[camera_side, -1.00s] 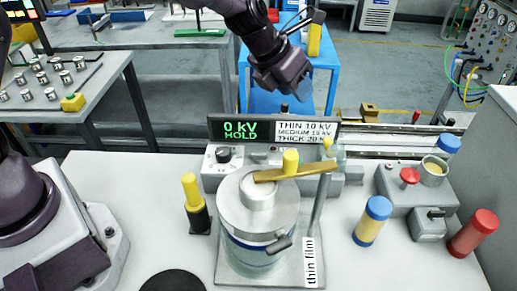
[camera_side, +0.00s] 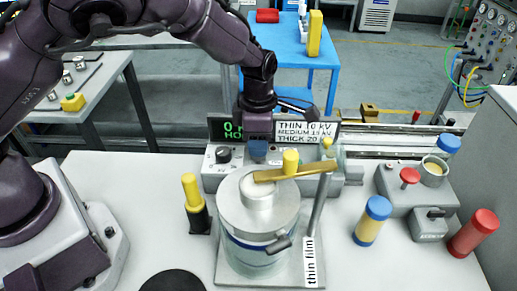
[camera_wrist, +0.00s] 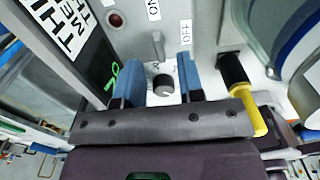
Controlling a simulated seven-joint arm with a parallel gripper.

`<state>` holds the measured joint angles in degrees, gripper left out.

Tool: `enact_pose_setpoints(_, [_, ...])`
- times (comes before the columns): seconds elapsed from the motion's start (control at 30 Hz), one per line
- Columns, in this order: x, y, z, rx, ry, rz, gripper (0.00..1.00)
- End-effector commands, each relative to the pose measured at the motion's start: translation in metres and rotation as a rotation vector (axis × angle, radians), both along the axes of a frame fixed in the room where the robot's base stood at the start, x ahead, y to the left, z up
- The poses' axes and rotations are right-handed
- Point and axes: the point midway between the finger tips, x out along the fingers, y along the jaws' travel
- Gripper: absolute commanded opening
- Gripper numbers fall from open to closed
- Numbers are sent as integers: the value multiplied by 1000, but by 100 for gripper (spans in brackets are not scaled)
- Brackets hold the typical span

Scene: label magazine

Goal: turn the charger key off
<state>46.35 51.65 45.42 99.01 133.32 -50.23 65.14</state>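The charger box (camera_side: 213,180) stands under a dark display behind the metal pot. In the wrist view, its small grey key (camera_wrist: 158,44) points toward the ON label (camera_wrist: 153,10); the OFF label (camera_wrist: 186,34) lies to its right. A black knob (camera_wrist: 163,86) sits just below the key. My gripper (camera_wrist: 158,62) is open, with one blue finger either side of the key and knob and gaps on both sides. In the side view, my gripper (camera_side: 257,152) is low over the box in front of the display and hides the key.
The display (camera_side: 300,131) is close behind my gripper, its left text partly covered. The metal pot (camera_side: 232,213) with a brass bar (camera_side: 310,172) stands in front. A yellow-and-black handled tool (camera_side: 194,200) stands at the left. The table's left front is mostly clear.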

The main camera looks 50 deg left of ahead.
Motion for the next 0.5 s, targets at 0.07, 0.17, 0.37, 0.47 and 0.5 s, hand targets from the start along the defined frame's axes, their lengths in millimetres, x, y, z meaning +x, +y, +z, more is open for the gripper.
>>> enact_pose_setpoints(0.07, [0,1,-13,2,2,2,35])
enact_pose_setpoints(0.17, [0,0,-23,1,1,1,35])
enact_pose_setpoints(0.37, [0,0,-31,-1,-1,2,35])
enact_pose_setpoints(0.47, [0,0,-31,-1,-1,2,35])
enact_pose_setpoints(0.5, [0,0,-31,-1,-1,2,35])
